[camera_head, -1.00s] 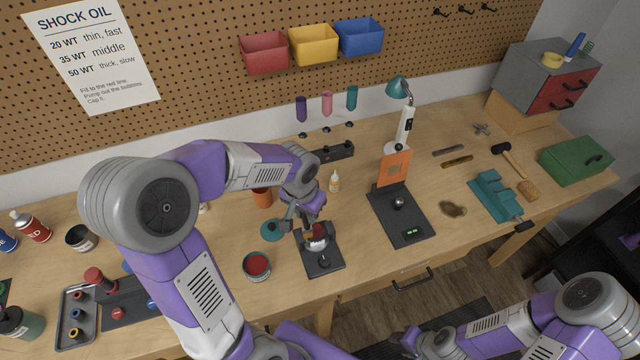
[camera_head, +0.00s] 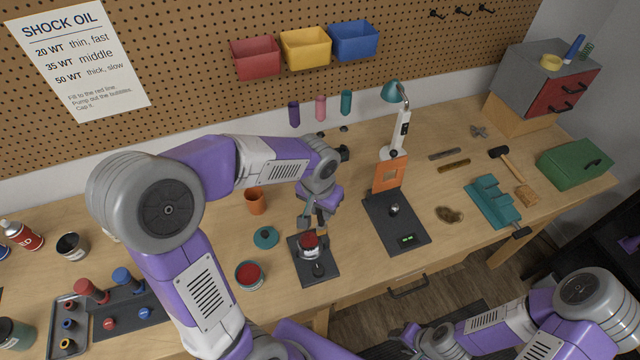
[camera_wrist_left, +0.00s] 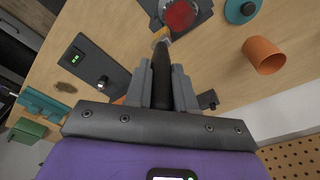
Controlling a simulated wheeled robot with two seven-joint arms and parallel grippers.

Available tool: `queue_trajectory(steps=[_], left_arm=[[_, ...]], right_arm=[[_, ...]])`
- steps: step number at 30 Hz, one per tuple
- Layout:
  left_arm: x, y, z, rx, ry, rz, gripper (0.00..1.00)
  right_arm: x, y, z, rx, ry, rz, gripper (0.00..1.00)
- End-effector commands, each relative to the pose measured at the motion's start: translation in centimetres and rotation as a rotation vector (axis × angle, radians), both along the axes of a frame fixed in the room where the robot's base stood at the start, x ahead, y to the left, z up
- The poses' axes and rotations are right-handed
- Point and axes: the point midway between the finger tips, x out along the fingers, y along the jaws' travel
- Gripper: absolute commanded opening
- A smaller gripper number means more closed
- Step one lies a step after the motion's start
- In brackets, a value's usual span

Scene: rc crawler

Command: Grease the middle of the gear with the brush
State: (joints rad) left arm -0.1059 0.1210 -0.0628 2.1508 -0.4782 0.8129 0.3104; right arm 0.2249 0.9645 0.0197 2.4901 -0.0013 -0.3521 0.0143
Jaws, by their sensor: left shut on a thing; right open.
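The gear unit (camera_head: 308,251) stands on a small black stand (camera_head: 327,276) near the table's front edge, with red on its top. In the left wrist view its round red middle (camera_wrist_left: 180,14) shows at the top. My left gripper (camera_head: 313,214) is just behind and above it. It is shut on the brush (camera_wrist_left: 161,78), whose dark handle lies between the fingers. The brush's tan tip (camera_wrist_left: 160,36) appears close to the gear's edge; contact cannot be told. An open tin of red grease (camera_head: 249,274) stands left of the stand. My right gripper (camera_head: 411,340) is open, low in front of the table.
A teal lid (camera_head: 266,237) and an orange cup (camera_head: 255,201) are behind the tin. A black scale-like plate (camera_head: 395,224) with an orange panel (camera_head: 389,175) stands to the right. A tray (camera_head: 69,325) and red and blue-handled tools are at the left.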

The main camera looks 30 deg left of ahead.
Motion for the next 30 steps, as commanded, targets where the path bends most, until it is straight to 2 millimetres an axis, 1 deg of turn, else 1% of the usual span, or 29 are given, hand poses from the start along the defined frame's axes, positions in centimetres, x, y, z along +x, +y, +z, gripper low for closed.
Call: queue_trajectory(steps=[1, 16, 20, 30], left_arm=[[0.0, 0.0, 0.8, 0.0, 0.001, -0.001, 0.0], [0.1, -0.3, 5.2, 0.0, 0.001, -0.008, 0.0], [0.2, -0.3, 5.6, 0.0, 0.002, -0.009, 0.0], [0.2, -0.4, 5.6, 0.0, 0.002, -0.01, 0.0]], right_arm=[[0.0, 0.0, 0.7, 0.0, 0.0, 0.0, 0.43], [0.0, 0.0, 4.2, 0.0, 0.0, 0.0, 0.43], [0.0, 0.0, 4.5, 0.0, 0.001, 0.0, 0.43], [0.0, 0.0, 4.4, 0.0, 0.001, 0.0, 0.43]])
